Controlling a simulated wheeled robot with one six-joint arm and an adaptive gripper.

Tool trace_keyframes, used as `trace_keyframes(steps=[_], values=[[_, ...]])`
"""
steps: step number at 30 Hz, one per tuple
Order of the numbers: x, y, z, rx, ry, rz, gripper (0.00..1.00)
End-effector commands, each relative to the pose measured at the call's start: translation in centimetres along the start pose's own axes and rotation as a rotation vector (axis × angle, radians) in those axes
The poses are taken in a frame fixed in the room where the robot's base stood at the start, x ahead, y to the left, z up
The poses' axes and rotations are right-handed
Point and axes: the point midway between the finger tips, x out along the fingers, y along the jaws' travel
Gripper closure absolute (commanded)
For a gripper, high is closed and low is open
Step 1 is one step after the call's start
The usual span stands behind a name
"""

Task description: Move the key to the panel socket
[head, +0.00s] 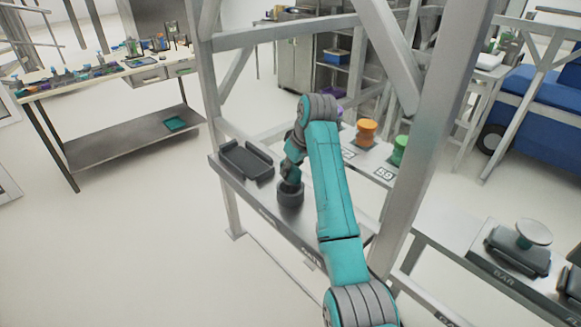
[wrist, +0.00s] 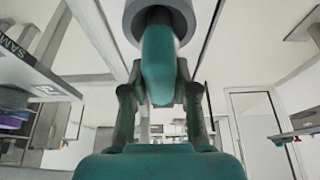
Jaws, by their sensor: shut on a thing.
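My gripper (head: 290,172) points down over a dark round socket-like cylinder (head: 290,196) on the narrow grey shelf. In the wrist view my gripper (wrist: 160,95) is shut on the key (wrist: 158,62), a teal piece between its two fingers. A dark stem runs from the key towards a grey ring (wrist: 188,12) at the top of that view. How far the stem sits inside the ring is hidden. In the head view the key is too small and dark to tell from the fingers.
A black tray (head: 246,160) lies on the shelf, left of the cylinder. Grey frame posts (head: 432,130) stand close to my arm. Orange (head: 366,131) and green (head: 399,150) round pieces stand behind. A cluttered workbench (head: 110,77) is at the left, with open floor before it.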

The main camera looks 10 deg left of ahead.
Motion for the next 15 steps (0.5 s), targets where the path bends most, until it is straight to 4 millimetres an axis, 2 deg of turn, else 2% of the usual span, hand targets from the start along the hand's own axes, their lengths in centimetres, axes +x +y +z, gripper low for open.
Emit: trace_keyframes(steps=[15], values=[[0.79, 0.00, 0.33, 0.000, 0.000, 0.000, 1.00]])
